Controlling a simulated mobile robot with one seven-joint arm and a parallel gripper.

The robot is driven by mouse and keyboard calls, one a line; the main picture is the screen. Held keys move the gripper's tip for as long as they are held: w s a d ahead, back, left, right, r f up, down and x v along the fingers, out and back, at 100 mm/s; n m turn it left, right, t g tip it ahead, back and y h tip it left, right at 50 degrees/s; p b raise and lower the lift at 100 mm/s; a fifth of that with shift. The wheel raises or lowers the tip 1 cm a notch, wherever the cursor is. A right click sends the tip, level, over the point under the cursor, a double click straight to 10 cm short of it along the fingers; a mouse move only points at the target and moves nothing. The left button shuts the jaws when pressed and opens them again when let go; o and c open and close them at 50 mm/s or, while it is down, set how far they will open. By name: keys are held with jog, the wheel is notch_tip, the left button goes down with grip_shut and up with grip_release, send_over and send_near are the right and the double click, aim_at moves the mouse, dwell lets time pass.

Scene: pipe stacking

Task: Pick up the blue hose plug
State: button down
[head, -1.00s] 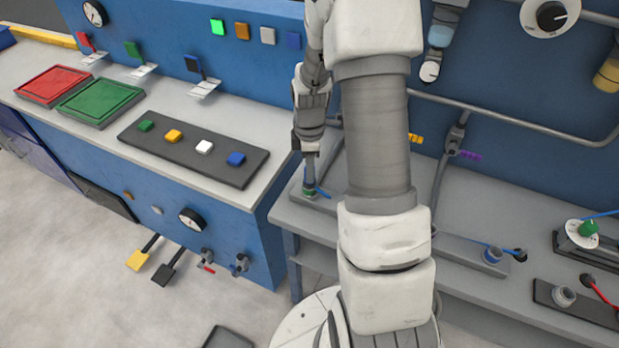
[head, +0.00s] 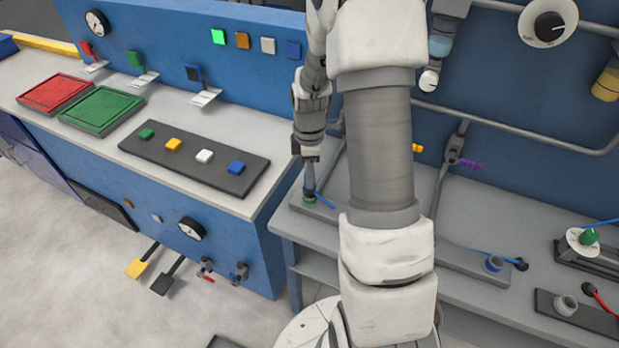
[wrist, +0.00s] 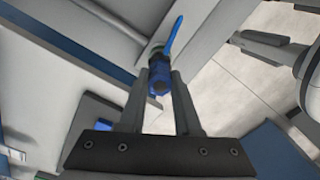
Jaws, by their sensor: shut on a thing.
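The blue hose plug (wrist: 160,82) sits between the two fingers of my gripper (wrist: 161,74) in the wrist view, and the fingers are shut on it. A blue hose (wrist: 173,36) comes off beside its far end. A green ring (wrist: 155,50) lies just beyond the plug; I cannot tell whether the plug is still seated in it. In the head view, my gripper (head: 309,187) points down over the green-topped socket (head: 310,201) on the grey bench. There the plug is mostly hidden by the fingers, and a short blue hose (head: 325,203) shows.
The blue console (head: 235,245) with a button strip (head: 195,160) stands just left of my gripper. Grey pipes (head: 520,130) run along the back wall.

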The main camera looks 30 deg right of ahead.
notch_tip(320, 180, up, 3)
jog(key=shift+d+r, duration=0.15)
jog(key=s+d+r, duration=0.4)
jog(key=d+r, duration=0.2)
jog(key=d, duration=0.4)
jog(key=shift+s+d+r, duration=0.2)
jog(key=shift+d, duration=0.1)
notch_tip(320, 180, up, 8)
jog(key=p, duration=0.6)
jog(key=shift+a, duration=0.1)
